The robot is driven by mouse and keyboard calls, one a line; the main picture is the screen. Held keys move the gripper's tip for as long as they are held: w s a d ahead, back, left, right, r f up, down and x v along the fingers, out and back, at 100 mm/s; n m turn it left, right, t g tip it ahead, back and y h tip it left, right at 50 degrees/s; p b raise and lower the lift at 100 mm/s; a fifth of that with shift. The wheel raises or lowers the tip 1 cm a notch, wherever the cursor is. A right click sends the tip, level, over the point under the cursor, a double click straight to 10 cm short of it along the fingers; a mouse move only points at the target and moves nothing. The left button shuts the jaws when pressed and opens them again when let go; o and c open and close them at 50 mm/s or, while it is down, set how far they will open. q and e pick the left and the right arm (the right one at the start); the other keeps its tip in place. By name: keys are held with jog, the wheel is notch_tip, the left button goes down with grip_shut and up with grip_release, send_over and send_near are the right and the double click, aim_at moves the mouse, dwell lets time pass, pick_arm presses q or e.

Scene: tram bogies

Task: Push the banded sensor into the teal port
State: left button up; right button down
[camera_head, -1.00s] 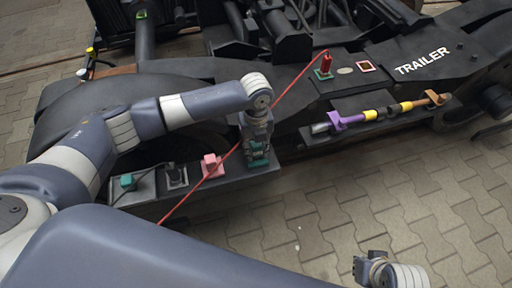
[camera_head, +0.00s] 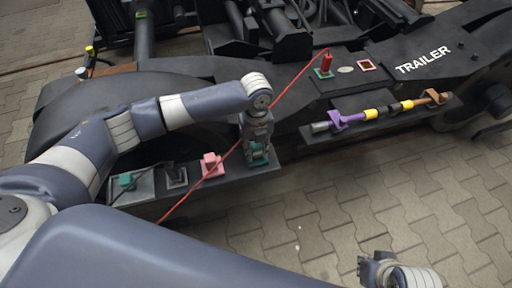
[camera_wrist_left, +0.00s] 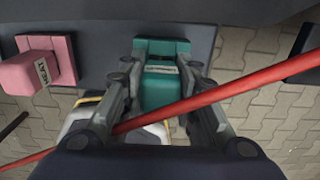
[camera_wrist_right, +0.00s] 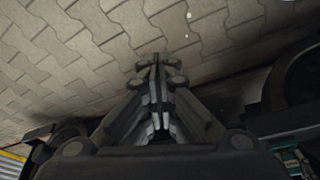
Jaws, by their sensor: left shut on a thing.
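A long rod with yellow and dark bands, which looks like the banded sensor (camera_head: 371,114), lies in purple and orange-brown holders on a dark side ledge. A teal-framed port (camera_head: 318,74) on the bogie top has a red plug (camera_head: 327,62) with a red cable standing at it. My left gripper (camera_head: 257,154) is at the right end of the near shelf. Its fingers (camera_wrist_left: 160,95) are shut on a labelled teal block (camera_wrist_left: 162,73), which sits against a teal plate. My right gripper (camera_wrist_right: 157,62) is shut and empty; its wrist shows at the lower right of the head view.
The near shelf (camera_head: 238,183) also bears a pink block (camera_head: 212,164), a dark block (camera_head: 175,174) and another teal block (camera_head: 127,181). The red cable crosses close by my left gripper. A pink-framed port (camera_head: 367,65) lies beside the teal one.

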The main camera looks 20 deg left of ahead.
pick_arm(q)
jog(key=shift+p, duration=0.35)
pick_arm(e)
jog(key=shift+s+x, duration=0.1)
jog(key=shift+x, duration=0.85)
jog(key=shift+s+x, duration=0.15)
jog(key=shift+x, duration=0.75)
jog(key=shift+w+a+r, duration=0.1)
jog(key=shift+w, duration=0.05)
pick_arm(q)
jog(key=shift+p, duration=0.35)
pick_arm(e)
notch_tip(320, 180, down, 4)
jog(key=shift+w+a+r, duration=0.1)
jog(key=shift+a+r, duration=0.05)
jog(key=shift+r, duration=0.05)
